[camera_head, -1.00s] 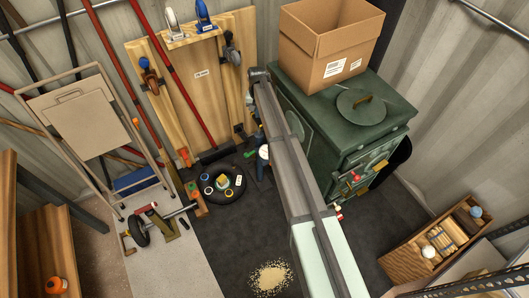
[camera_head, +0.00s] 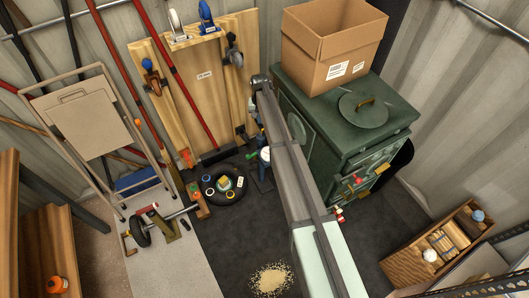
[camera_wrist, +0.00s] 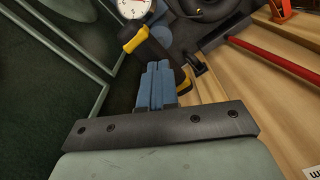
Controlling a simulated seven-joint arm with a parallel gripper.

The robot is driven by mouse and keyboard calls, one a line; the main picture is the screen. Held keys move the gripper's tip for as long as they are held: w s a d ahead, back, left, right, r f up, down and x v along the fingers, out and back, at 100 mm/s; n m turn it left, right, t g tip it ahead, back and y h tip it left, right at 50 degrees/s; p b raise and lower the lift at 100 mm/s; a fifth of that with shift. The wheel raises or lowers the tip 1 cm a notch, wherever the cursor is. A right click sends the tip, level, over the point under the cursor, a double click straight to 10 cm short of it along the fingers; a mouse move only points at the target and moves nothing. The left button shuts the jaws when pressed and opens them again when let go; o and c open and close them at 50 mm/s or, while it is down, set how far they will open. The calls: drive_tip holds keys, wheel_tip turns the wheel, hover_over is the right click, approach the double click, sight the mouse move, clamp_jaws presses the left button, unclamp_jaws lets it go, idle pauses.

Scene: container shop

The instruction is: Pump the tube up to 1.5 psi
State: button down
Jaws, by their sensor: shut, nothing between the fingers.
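A black round tube (camera_head: 228,199) lies on the dark floor mat, with several small rolls and items inside its ring. Part of a black ring also shows at the top of the wrist view (camera_wrist: 207,12). A pump stands beside it, mostly hidden behind my arm in the head view. In the wrist view its white round gauge (camera_wrist: 133,8) shows at the top edge; I cannot read the pressure. A yellow and black handle (camera_wrist: 136,39) lies just beyond my fingertips. My gripper (camera_wrist: 156,66) is shut and empty; I cannot tell whether its blue fingers touch the handle.
A green stove-like cabinet (camera_head: 377,129) with a cardboard box (camera_head: 335,42) on it stands right of my arm. Wooden boards (camera_head: 186,88) with clamps and a red-handled tool lean behind. A folding cart stands left. A wooden crate is at lower right. Spilled grains lie on the mat.

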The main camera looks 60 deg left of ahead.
drive_tip(key=shift+f, duration=1.35)
drive_tip(key=shift+r, duration=2.75)
